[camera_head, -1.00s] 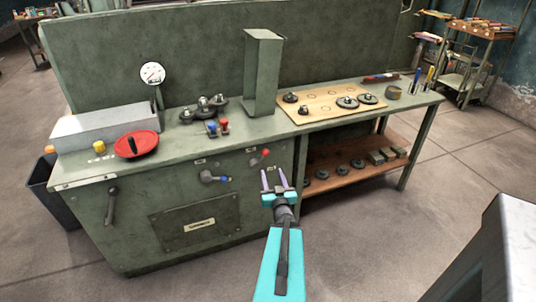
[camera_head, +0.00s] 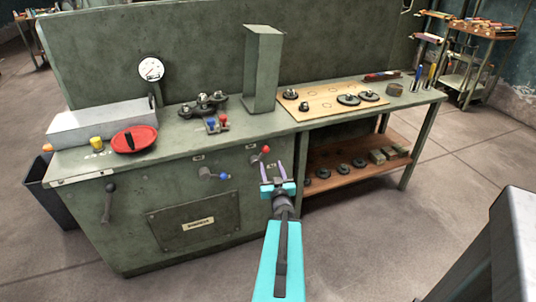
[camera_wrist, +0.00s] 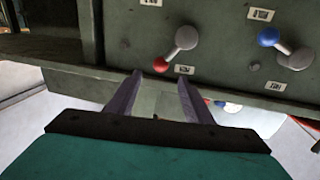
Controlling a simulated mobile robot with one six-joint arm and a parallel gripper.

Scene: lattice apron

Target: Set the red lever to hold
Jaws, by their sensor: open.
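The red lever (camera_head: 257,156) is on the front panel of the green bench, its red knob pointing up and right in the head view. In the wrist view, where the panel appears inverted, the red lever (camera_wrist: 184,40) has a grey hub and arm, with the red knob at lower left. A small label plate sits near the knob; its text is too small to read. My gripper (camera_head: 273,170) is open and empty, just below and right of the lever. In the wrist view my gripper (camera_wrist: 160,80) has its fingertips near the red knob, apparently apart from it.
A blue-knobbed lever (camera_head: 213,174) is left of the red one on the panel. Small red and blue knobs (camera_head: 218,124) stand on the bench top above. A lower shelf (camera_head: 340,169) holds discs and blocks to the right. Open floor lies in front.

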